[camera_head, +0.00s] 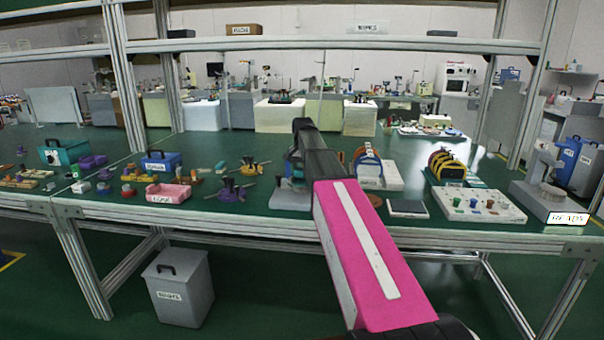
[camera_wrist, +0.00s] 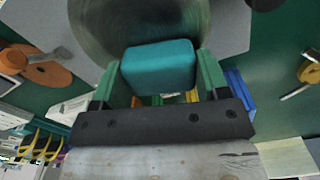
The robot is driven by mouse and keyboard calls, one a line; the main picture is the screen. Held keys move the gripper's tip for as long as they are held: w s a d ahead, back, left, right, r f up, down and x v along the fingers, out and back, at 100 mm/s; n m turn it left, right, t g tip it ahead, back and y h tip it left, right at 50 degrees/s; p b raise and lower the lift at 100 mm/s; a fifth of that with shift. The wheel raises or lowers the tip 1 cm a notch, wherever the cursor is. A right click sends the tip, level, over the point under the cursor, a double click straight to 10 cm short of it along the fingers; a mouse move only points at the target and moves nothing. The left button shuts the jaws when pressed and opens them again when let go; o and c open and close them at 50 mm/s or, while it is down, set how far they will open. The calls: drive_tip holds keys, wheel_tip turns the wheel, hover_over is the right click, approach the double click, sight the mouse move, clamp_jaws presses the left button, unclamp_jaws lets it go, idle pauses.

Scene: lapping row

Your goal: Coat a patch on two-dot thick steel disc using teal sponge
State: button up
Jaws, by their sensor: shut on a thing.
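The teal sponge (camera_wrist: 158,68) is held between the two green fingers of my gripper (camera_wrist: 158,76) in the wrist view. A round grey steel disc (camera_wrist: 110,25) lies just beyond the sponge, on a grey plate (camera_wrist: 232,25). The sponge overlaps the disc's near edge in the picture; I cannot tell whether they touch. No dots show on the disc, and the sponge covers part of it.
Right of the arm are a rack of yellow and black rings (camera_head: 447,165), a white panel with knobs (camera_head: 480,205) and a dark flat plate (camera_head: 407,208). A shelf beam (camera_head: 330,46) crosses above.

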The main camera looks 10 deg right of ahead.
sight(300, 184)
drive_tip(key=shift+w+d, duration=0.15)
drive_tip(key=shift+w, duration=0.4)
drive_tip(key=shift+s, duration=0.1)
drive_tip(key=shift+s+a, duration=0.4)
drive_tip(key=shift+s, duration=0.85)
drive_tip(key=shift+s+a, duration=0.45)
drive_tip(key=shift+s, duration=0.8)
drive_tip(key=shift+s+a, duration=0.4)
drive_tip(key=shift+s, duration=0.85)
drive_tip(key=shift+r, duration=2.95)
drive_tip(key=shift+r, duration=0.15)
drive_tip(key=shift+r, duration=1.35)
